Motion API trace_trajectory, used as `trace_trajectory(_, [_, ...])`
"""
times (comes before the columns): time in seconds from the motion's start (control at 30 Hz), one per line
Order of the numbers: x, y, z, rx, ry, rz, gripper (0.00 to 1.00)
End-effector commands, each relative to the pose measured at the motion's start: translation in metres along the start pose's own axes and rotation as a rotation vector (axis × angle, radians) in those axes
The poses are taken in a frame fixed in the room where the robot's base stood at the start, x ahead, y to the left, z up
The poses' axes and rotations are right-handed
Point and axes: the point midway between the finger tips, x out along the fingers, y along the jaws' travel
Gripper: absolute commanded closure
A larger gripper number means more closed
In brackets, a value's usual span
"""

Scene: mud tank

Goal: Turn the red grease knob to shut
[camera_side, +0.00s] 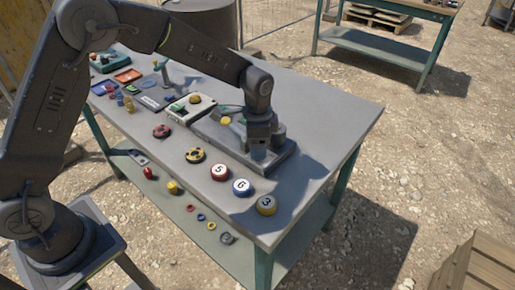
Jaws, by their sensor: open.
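My gripper (259,156) points down over the right part of a grey metal base (284,160) on the workbench. Its fingers are small and dark here; it is open, and I cannot see anything between them. A yellow knob (226,121) and a greenish part stand on the same base, left of my gripper. I cannot pick out a red grease knob for certain; one may be hidden behind my gripper. A red and black disc (161,131) lies on the bench to the left, well apart from my gripper.
A yellow and black disc (195,155) and balls marked 5 (219,172), 6 (241,187) and 3 (266,205) line the bench's front edge. A pale box (190,108) with a yellow button stands left of the base. The bench's right end (340,110) is clear.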

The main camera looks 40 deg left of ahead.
Motion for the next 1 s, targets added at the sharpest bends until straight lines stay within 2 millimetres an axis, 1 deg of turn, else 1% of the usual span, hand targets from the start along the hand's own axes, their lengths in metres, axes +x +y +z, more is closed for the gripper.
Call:
trace_trajectory(0.03, [0.007, 0.0, 0.0, 0.0, -0.002, 0.001, 0.4])
trace_trajectory(0.2, [0.018, 0.0, 0.0, 0.0, 0.0, 0.0, 0.4])
trace_trajectory(0.5, [0.019, 0.0, 0.0, 0.0, 0.001, 0.0, 0.4])
trace_trajectory(1.0, [0.019, 0.0, 0.0, 0.0, 0.001, 0.0, 0.88])
